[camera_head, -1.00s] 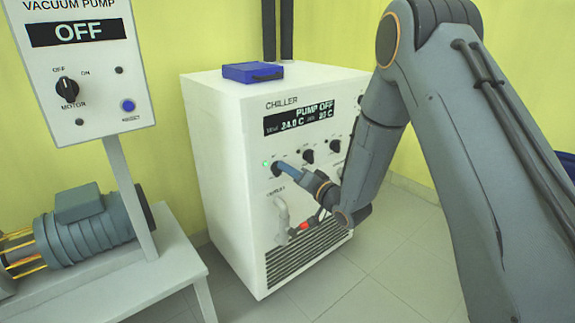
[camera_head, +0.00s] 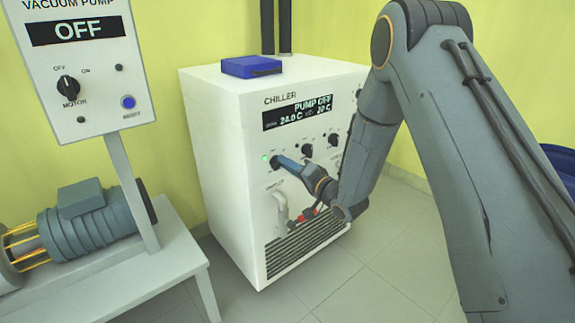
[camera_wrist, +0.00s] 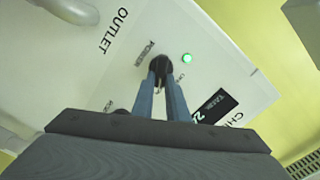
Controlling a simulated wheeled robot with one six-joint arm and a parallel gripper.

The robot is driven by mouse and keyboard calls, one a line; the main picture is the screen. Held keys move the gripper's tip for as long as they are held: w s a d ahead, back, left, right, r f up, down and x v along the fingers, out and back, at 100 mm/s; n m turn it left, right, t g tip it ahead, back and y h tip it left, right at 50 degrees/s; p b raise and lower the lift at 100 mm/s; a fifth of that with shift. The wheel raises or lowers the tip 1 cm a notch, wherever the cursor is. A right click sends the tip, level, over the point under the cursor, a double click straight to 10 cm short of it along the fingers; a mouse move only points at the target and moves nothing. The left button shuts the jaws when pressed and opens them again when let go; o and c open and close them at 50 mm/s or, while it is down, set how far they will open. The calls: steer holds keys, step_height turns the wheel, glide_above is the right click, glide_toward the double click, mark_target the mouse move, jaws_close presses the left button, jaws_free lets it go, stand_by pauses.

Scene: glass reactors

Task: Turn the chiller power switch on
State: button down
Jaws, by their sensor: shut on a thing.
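The white chiller (camera_head: 225,150) stands on the floor in the middle of the head view. Its display (camera_head: 297,112) reads PUMP OFF, with 24.0 C and 20 C. My gripper (camera_head: 277,162) reaches the leftmost knob on its front panel. In the wrist view, the blue fingers of my gripper (camera_wrist: 164,80) are shut on the black power knob (camera_wrist: 158,64). A green light (camera_wrist: 187,58) glows beside this knob. The light also shows in the head view (camera_head: 265,157). The fingers hide part of the knob, so its exact setting cannot be told.
Two more black knobs sit to the right, one of them here (camera_head: 306,150). Below are the outlet pipe (camera_head: 281,207) and a vent grille (camera_head: 300,240). A blue box (camera_head: 251,67) lies on top. The vacuum pump panel (camera_head: 88,90), reading OFF, and a bench (camera_head: 170,262) stand left.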

steer(key=c, duration=1.7)
jaws_free()
steer(key=shift+c, duration=0.2)
steer(key=v, duration=0.7)
steer(key=shift+s+d+p, duration=0.25)
steer(key=shift+s+p, duration=0.05)
steer(key=shift+p, duration=0.1)
steer(key=shift+r, duration=0.1)
